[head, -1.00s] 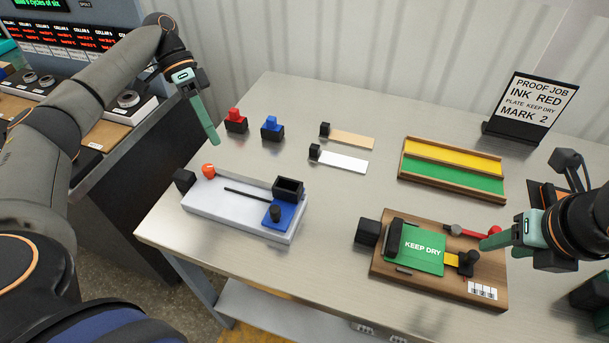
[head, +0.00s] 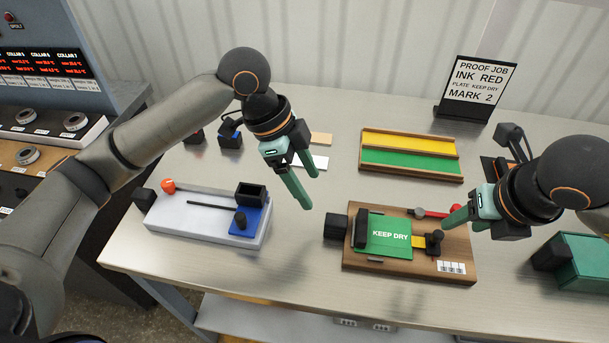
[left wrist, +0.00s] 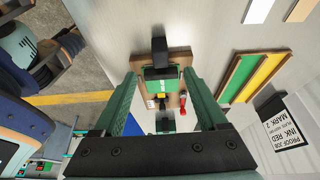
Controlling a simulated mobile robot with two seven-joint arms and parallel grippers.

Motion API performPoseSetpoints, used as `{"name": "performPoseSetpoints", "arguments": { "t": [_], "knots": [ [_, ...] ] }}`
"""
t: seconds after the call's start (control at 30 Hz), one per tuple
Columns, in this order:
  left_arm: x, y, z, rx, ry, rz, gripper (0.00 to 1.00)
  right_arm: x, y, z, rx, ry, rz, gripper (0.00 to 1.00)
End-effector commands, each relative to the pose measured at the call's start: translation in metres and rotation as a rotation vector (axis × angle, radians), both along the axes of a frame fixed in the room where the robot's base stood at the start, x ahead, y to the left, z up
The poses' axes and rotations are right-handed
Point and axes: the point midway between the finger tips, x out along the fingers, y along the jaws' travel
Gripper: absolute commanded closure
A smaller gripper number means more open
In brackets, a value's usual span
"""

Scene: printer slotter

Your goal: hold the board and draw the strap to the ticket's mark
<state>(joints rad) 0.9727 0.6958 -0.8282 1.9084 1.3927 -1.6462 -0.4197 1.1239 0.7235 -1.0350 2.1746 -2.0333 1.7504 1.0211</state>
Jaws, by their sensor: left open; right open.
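The wooden board (head: 361,277) lies on the table at front right, with a green KEEP DRY plate (head: 385,250) on it. A black block (head: 336,227) sits at its left end. A yellow strap (head: 418,242) runs out from under the plate to a black knob (head: 434,240). White marks (head: 451,267) are at the board's front right corner. The ticket (head: 478,82) reads INK RED, PLATE KEEP DRY, MARK 2. My left gripper (head: 308,192) is open and empty, above the table left of the board. My right gripper (head: 447,225) is open by the board's red-ended lever (head: 440,212).
A grey tray (head: 180,220) with a blue slider and an orange ball stands at left. A yellow and green wooden rack (head: 410,155) lies behind the board. A green box (head: 585,262) is at far right.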

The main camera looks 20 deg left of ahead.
Motion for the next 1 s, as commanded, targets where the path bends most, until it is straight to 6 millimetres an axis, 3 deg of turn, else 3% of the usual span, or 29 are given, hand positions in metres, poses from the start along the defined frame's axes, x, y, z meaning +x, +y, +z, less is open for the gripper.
{"name": "performPoseSetpoints", "arguments": {
  "t": [0.6,0.8,1.0],
  "knots": [
    [0.005,-0.039,-0.095,0.000,0.004,-0.001,0.25,0.000,0.000,0.000,0.000,0.000,0.000,0.50],
    [0.006,-0.045,-0.110,0.001,0.003,-0.001,0.25,0.000,0.000,0.000,0.000,0.000,0.000,0.50],
    [0.006,-0.046,-0.113,0.001,0.001,-0.001,0.25,0.000,0.000,0.000,0.000,0.000,0.000,0.50]
  ]
}}
